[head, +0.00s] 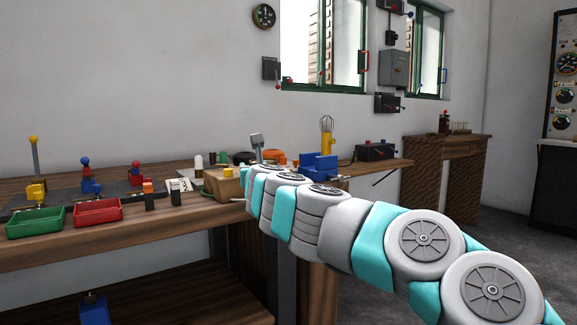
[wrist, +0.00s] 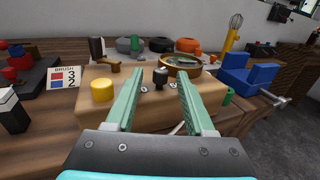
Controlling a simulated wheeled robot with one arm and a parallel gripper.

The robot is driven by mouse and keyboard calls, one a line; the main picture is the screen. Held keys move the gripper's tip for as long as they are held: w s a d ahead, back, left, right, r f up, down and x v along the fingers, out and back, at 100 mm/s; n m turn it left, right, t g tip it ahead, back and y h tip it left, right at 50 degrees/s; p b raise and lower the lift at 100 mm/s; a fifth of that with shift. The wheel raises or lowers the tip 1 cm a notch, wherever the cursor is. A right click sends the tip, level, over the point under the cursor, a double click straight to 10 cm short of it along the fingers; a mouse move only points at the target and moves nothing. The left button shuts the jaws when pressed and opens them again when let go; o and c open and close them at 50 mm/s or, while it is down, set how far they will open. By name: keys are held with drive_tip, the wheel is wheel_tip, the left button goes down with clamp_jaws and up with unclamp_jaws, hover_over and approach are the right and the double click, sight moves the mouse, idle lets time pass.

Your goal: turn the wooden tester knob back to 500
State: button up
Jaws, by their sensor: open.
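The wooden tester (wrist: 125,117) is a light wooden box on the bench; it also shows in the head view (head: 221,188), partly behind my arm. On its top are a small black knob (wrist: 160,77), a yellow round knob (wrist: 102,90), a lever switch (wrist: 98,52) and a brass-rimmed round gauge (wrist: 181,66). My gripper (wrist: 160,74) is open and empty, its two pale green fingers reaching over the tester. In the wrist view the black knob appears between the fingertips, with a gap on both sides. I cannot read any scale marks at the knob.
A blue vise (wrist: 250,76) stands right of the tester. A card reading BRUSH (wrist: 62,78) stands to the left. Orange and grey round parts (wrist: 187,46) lie behind, near a yellow-handled whisk (wrist: 232,35). Green (head: 35,222) and red (head: 97,212) trays sit at the bench's front left.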

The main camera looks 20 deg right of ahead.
drive_tip(key=shift+w+d+n+g+y+p, duration=0.2)
drive_tip(key=shift+n+y+p, duration=0.45)
drive_tip(key=shift+y, duration=0.5)
drive_tip(key=shift+s+d+n+g+y+p, duration=0.15)
drive_tip(key=shift+d+n+y+p, duration=0.15)
drive_tip(key=shift+n+y, duration=0.75)
drive_tip(key=shift+w+d+n+g+y+p, duration=0.15)
drive_tip(key=shift+n+y+p, duration=0.45)
drive_tip(key=shift+y, duration=0.7)
drive_tip(key=shift+f+n+g+y, duration=0.1)
drive_tip(key=shift+n+g+y, duration=0.2)
drive_tip(key=shift+n+y, duration=0.45)
drive_tip(key=y+b, duration=0.1)
drive_tip(key=n+g+y+b, duration=0.2)
drive_tip(key=b, duration=0.1)
drive_tip(key=shift+w+d+f+y, duration=0.15)
drive_tip(key=shift+d+y, duration=0.1)
drive_tip(key=shift+y, duration=0.1)
drive_tip(key=shift+n+g+y+b, duration=0.4)
drive_tip(key=shift+n+b, duration=0.15)
drive_tip(key=shift+b, duration=0.05)
drive_tip(key=shift+r+n+g+y+b, duration=0.2)
drive_tip(key=shift+n+g+y+b, duration=0.3)
drive_tip(key=shift+b, duration=0.35)
drive_tip(key=v, duration=0.8)
drive_tip(key=shift+p, duration=0.4)
